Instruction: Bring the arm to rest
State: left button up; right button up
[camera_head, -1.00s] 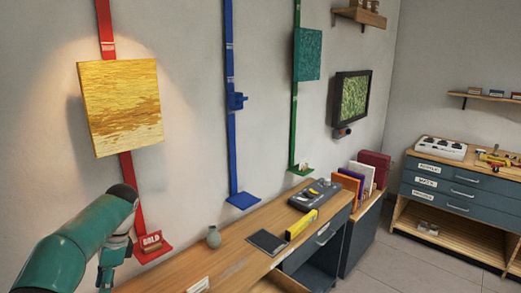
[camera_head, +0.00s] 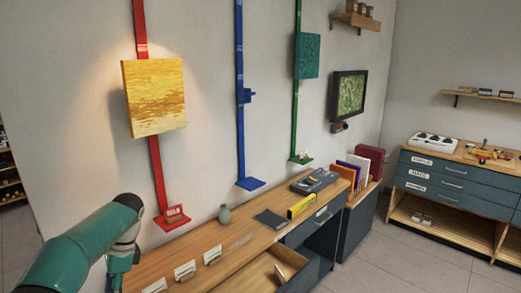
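My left arm, teal and green, comes in from the lower left and ends in front of the wooden bench. Its gripper lies at the bottom edge or out of the picture, so its fingers do not show. My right arm and gripper are not in the picture. A yellow painted panel (camera_head: 154,97) hangs on the red wall strip (camera_head: 156,178) above the arm.
An open drawer (camera_head: 258,276) juts out below. Floor (camera_head: 400,255) is clear at right.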

pick_arm(q)
jog(key=d+f+h, duration=0.1)
jog(key=d+f, duration=0.4)
jog(key=f, duration=0.2)
jog(key=s+d+f+n+t+h, duration=0.1)
jog(key=d+f+h, duration=0.1)
jog(key=d+f, duration=0.3)
jog(key=s+d+f+n+h, duration=0.1)
jog(key=d+f, duration=0.5)
jog(key=f, duration=0.4)
jog(key=shift+f, duration=0.15)
jog(key=s+d+f+n+h, duration=0.1)
jog(key=s+d+f+n, duration=0.2)
jog(key=s, duration=0.3)
jog(key=s+d+f+n+t+h, duration=0.1)
jog(key=s+d+f+n, duration=0.2)
jog(key=s+d, duration=0.2)
jog(key=s+d+f+n+t+h, duration=0.1)
jog(key=s+d+n, duration=0.3)
jog(key=s, duration=0.5)
jog(key=shift+s+f, duration=0.25)
jog(key=shift+f, duration=0.65)
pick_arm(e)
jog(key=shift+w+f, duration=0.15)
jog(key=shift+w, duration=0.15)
pick_arm(q)
jog(key=shift+d, duration=0.1)
